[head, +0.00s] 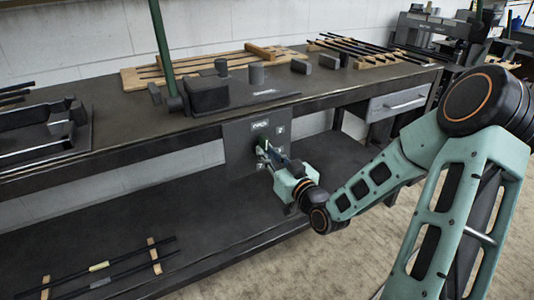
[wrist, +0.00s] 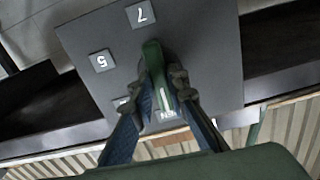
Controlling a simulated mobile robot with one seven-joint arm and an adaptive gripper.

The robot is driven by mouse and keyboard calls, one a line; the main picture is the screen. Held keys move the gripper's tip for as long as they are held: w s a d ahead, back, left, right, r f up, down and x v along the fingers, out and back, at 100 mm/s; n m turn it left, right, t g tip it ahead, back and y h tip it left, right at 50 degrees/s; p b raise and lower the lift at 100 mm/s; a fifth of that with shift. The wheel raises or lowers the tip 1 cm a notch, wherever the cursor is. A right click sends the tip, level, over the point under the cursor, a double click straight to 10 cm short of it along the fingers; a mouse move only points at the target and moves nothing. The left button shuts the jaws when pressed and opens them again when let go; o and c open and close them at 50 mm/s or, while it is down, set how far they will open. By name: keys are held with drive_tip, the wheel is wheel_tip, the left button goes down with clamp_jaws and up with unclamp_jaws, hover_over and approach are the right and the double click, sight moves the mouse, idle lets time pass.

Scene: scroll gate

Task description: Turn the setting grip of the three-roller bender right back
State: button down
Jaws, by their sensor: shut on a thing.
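The setting grip (wrist: 153,58) is a green bar on a dark grey plate (wrist: 215,60), seen in the wrist view with a pale line near its lower end. Number tags 7 (wrist: 140,14) and 5 (wrist: 101,61) sit above and left of it. My gripper (wrist: 163,88) is shut on the grip, one finger on each side. In the head view my gripper (head: 266,152) reaches the plate (head: 237,143) on the bench front and hides most of the grip. A lettered tag (wrist: 168,114) lies below the grip, and another tag is partly hidden by the left finger.
The bench (head: 120,140) carries a dark block (head: 208,96), a tall green bar (head: 162,45) and several short dark cylinders. A wooden rack (head: 150,77) stands at the back. Rods (head: 120,262) lie on the lower shelf. Open floor is at the right front.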

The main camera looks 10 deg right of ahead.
drive_tip(key=c, duration=1.9)
unclamp_jaws()
drive_tip(key=v, duration=0.7)
drive_tip(key=shift+s+d, duration=0.1)
drive_tip(key=shift+s, duration=0.15)
